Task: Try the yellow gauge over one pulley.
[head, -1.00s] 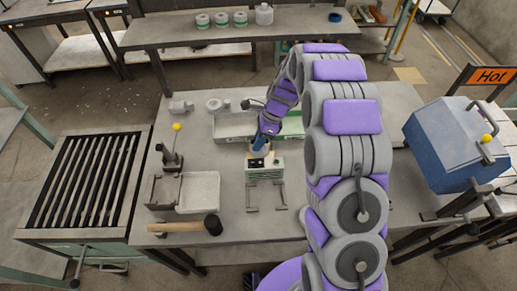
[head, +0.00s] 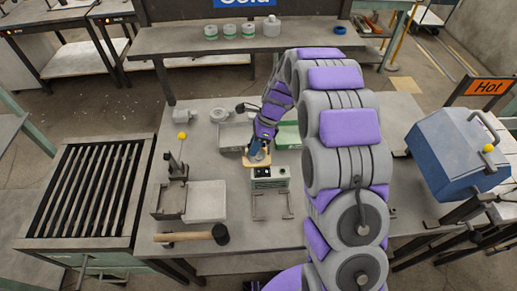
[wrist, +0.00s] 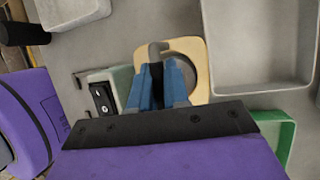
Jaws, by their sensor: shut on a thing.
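The yellow gauge is a pale yellow plate with a round hole, seen in the wrist view (wrist: 198,47). It also shows small in the head view (head: 249,162). My gripper (wrist: 158,90) is shut on the gauge at its left part, with the blue fingers around a grey stub. In the head view my gripper (head: 258,152) is over the work table, just behind a green and white box with a switch (head: 269,178). Grey surface shows through the hole. No pulley is clearly identifiable; grey round parts (head: 219,115) stand at the table's back left.
A grey tray (head: 232,142) and a green tray (head: 288,133) lie close to my gripper. A blue box (head: 455,150) stands far right.

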